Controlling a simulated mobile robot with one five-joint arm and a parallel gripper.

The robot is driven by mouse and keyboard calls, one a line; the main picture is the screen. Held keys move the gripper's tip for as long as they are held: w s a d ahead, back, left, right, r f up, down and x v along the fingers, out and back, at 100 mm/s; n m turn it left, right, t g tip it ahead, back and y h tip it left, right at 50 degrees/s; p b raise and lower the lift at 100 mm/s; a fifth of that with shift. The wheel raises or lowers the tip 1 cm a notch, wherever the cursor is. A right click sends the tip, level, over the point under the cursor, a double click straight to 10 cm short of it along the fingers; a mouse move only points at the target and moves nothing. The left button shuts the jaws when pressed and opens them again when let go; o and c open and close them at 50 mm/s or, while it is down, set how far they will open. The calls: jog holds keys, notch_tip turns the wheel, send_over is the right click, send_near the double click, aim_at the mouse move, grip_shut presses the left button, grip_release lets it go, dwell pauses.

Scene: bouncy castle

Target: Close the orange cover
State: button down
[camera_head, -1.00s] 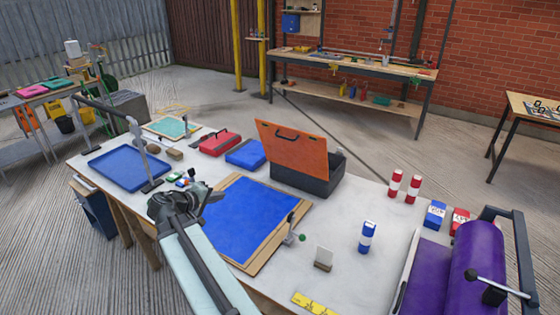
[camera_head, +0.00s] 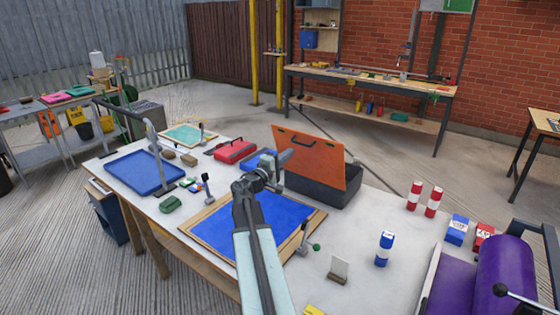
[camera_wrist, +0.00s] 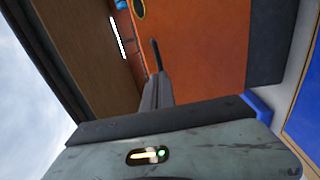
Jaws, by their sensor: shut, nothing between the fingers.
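The orange cover (camera_head: 312,155) stands raised and tilted on a dark grey box (camera_head: 328,190) on the white table, with a dark handle near its top left. My gripper (camera_head: 283,158) is shut and empty, close to the left edge of the cover in the head view. I cannot tell whether it touches the cover. In the wrist view the cover (camera_wrist: 205,45) fills much of the right half, and my gripper (camera_wrist: 155,45) points toward it.
A blue mat (camera_head: 262,222) in a wooden frame lies in front of the box. A red case (camera_head: 235,151) stands to the left, near a blue tray (camera_head: 145,173).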

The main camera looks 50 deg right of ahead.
jog(key=d, duration=0.5)
jog(key=shift+r, duration=0.3)
